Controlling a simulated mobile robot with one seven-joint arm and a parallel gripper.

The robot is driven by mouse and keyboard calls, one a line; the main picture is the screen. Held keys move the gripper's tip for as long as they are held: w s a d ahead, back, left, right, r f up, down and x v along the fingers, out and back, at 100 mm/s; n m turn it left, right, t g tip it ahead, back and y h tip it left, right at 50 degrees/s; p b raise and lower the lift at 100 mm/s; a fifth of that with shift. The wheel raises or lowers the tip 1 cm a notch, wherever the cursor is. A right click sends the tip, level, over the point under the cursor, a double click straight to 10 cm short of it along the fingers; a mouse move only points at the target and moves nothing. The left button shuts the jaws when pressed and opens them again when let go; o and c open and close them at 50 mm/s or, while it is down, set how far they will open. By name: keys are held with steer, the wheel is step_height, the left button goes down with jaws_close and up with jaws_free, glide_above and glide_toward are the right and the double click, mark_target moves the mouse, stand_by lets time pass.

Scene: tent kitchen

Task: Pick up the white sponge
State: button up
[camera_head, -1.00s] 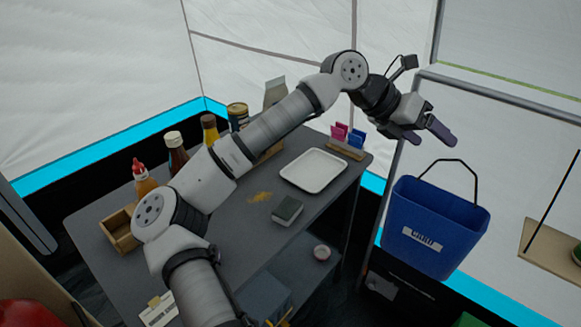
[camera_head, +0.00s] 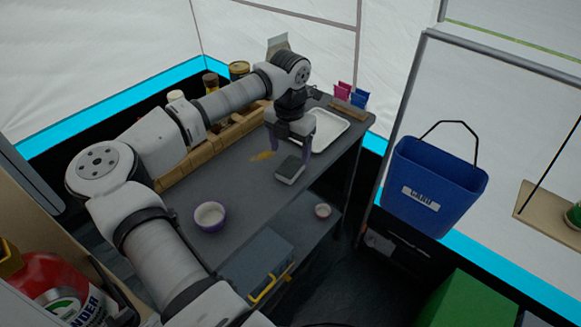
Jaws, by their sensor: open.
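The sponge (camera_head: 289,171) lies on the dark grey table (camera_head: 240,191), near its right front edge. It is a small block with a dark grey-green top and pale sides, not all white. My gripper (camera_head: 290,151) points down just above and behind it in the picture. Its two purple-grey fingers are apart with nothing between them. The right finger overlaps the sponge's far edge in the picture; I cannot tell if they touch.
A yellow smear (camera_head: 262,156) is left of the sponge. A white tray (camera_head: 331,127) lies behind, partly hidden by my gripper. A purple-rimmed bowl (camera_head: 210,216) stands at the front left. A wooden rack (camera_head: 213,147) with bottles lines the back. A blue bin (camera_head: 432,187) hangs at right.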

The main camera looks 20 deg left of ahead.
mark_target(290, 166)
steer(key=shift+s+d+f+p, duration=0.15)
steer(key=shift+f+p, duration=0.8)
steer(key=shift+f, duration=1.75)
steer(key=c, duration=1)
steer(key=shift+c, duration=0.2)
step_height(290, 166, up, 20)
steer(key=b, duration=0.3)
